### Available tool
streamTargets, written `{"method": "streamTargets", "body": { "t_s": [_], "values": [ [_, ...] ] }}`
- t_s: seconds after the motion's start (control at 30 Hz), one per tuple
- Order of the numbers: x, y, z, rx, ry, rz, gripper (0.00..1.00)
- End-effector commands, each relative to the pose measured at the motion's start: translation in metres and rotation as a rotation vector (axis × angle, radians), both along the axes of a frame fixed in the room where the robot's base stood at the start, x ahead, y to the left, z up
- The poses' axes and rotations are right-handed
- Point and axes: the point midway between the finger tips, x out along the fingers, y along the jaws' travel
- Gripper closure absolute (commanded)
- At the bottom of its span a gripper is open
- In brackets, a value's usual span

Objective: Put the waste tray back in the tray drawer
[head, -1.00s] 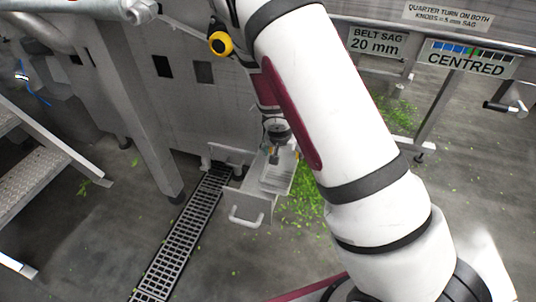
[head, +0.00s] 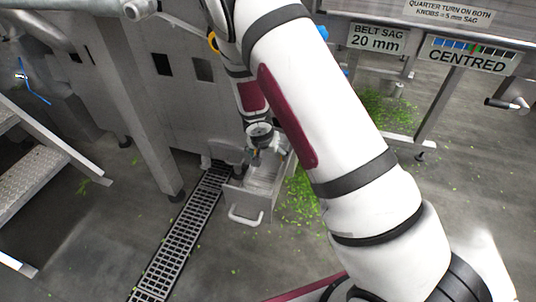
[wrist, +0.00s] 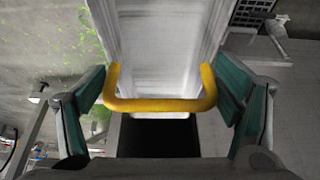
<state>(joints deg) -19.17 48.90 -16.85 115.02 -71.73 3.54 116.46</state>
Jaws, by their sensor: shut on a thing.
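The yellow bar handle (wrist: 160,105) of the waste tray lies between the teal pads of my gripper (wrist: 160,88) in the wrist view. My gripper is shut on it. The pale grey tray (wrist: 160,45) stretches away beyond the handle. In the head view, my gripper (head: 260,152) is low over the pulled-out tray drawer (head: 248,201), which has a white handle on its front. My wrist hides part of the drawer's inside, and I cannot tell there how far the tray is seated.
A floor drain grate (head: 180,238) runs left of the drawer. A steel leg (head: 140,120) stands beyond the grate, and metal steps (head: 40,170) are at far left. Green leaf scraps (head: 300,200) lie on the floor to the right.

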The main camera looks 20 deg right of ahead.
Motion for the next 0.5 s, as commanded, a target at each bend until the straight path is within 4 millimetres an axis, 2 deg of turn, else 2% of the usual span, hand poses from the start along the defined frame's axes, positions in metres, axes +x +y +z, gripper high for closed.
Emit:
{"method": "streamTargets", "body": {
  "t_s": [0.17,0.2,0.23,0.5],
  "values": [
    [0.0003,-0.0001,-0.0037,0.0,-0.001,-0.002,0.78],
    [-0.0002,0.0,-0.0031,0.0,0.0,-0.001,0.07],
    [-0.0001,0.0,-0.0029,0.0,0.0,-0.001,0.01],
    [-0.0001,-0.0001,-0.0026,0.0,0.0,-0.001,0.0]
  ]
}}
